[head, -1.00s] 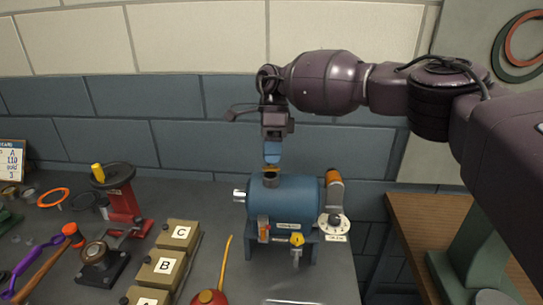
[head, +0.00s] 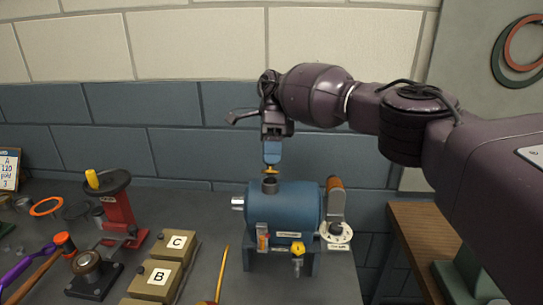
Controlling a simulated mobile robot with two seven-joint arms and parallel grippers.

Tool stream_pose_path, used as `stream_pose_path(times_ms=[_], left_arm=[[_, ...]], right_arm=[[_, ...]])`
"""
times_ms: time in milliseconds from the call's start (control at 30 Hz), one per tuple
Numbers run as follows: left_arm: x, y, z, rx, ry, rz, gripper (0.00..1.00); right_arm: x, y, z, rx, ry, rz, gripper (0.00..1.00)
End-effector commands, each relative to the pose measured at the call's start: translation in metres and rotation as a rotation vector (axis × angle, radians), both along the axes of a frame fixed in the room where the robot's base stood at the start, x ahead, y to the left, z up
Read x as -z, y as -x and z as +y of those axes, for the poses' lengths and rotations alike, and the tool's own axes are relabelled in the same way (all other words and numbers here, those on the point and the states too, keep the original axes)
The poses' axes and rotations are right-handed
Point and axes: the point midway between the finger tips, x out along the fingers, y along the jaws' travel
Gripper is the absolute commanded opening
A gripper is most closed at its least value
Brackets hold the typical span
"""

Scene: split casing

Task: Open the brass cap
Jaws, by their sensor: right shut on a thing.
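The blue casing (head: 288,207) stands on its stand on the workbench, with a short grey neck (head: 270,186) on its top left. The brass cap (head: 270,170) is just above this neck, and a thin gap seems to show between them. My right gripper (head: 271,162) comes down from above, its blue fingers shut on the brass cap. The fingers hide the cap's upper part. My left gripper is not in view.
A lever with an orange-brown grip (head: 334,184) and a white dial (head: 337,233) sit at the casing's right. A yellow-handled valve (head: 298,249) is at its front. Lettered boxes (head: 172,244) and a red tool stand (head: 119,208) are to the left.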

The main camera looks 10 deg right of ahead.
Motion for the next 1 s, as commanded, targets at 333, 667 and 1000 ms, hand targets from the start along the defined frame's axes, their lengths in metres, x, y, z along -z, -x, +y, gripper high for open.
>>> stream_pose_path(times_ms=[333,667,1000], left_arm=[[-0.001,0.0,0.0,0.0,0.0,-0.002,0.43],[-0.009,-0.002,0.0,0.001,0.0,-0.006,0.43],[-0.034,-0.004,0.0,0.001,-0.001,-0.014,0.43]], right_arm=[[0.0,0.0,0.0,0.0,0.001,-0.001,0.47],[-0.003,0.002,0.0,-0.001,0.006,-0.025,0.47],[-0.002,0.009,0.001,-0.002,0.032,-0.156,0.47]])
